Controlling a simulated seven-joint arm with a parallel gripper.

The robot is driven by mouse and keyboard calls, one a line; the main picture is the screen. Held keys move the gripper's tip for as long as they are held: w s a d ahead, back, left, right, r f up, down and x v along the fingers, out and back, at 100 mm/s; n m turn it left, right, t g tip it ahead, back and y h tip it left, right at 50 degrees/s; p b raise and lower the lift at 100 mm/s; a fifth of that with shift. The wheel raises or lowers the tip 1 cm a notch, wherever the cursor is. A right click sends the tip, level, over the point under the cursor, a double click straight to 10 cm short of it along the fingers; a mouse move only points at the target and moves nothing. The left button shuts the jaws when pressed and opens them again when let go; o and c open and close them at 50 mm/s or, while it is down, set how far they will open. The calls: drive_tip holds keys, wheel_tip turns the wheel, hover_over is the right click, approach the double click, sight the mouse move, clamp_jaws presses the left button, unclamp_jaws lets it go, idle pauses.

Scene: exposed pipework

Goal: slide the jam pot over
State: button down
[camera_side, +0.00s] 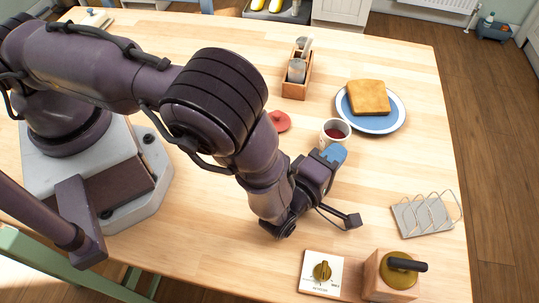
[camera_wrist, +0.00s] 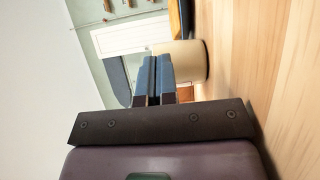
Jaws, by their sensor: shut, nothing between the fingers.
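The jam pot (camera_side: 336,127) is a small cream pot with dark red jam inside, standing upright on the wooden table near the plate. In the wrist view the pot (camera_wrist: 190,62) shows as a cream cylinder, partly hidden behind the fingers. My gripper (camera_side: 334,154) is low over the table with its blue fingers right beside the pot, on its near side. In the wrist view my gripper (camera_wrist: 153,75) has its two fingers pressed together with nothing between them. I cannot tell whether the fingertips touch the pot.
A blue-rimmed plate (camera_side: 398,122) with toast (camera_side: 369,98) is close to the pot's right. A red disc (camera_side: 279,122) lies to its left. A wooden caddy (camera_side: 296,85) stands behind. A toast rack (camera_side: 424,216), knob panel (camera_side: 321,273) and lever block (camera_side: 388,276) are nearer the front right.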

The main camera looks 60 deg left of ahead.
drive_tip(key=shift+s, duration=0.15)
drive_tip(key=shift+s+a, duration=0.15)
drive_tip(key=shift+s, duration=0.15)
wheel_tip(320, 180, up, 5)
drive_tip(key=w+d, duration=0.3)
drive_tip(key=w, duration=0.2)
drive_tip(key=w+d, duration=0.3)
drive_tip(key=w, duration=0.3)
drive_tip(key=w+d, duration=0.3)
drive_tip(key=w, duration=0.3)
drive_tip(key=shift+w, duration=0.25)
drive_tip(key=shift+w+d, duration=0.35)
drive_tip(key=shift+w, duration=0.15)
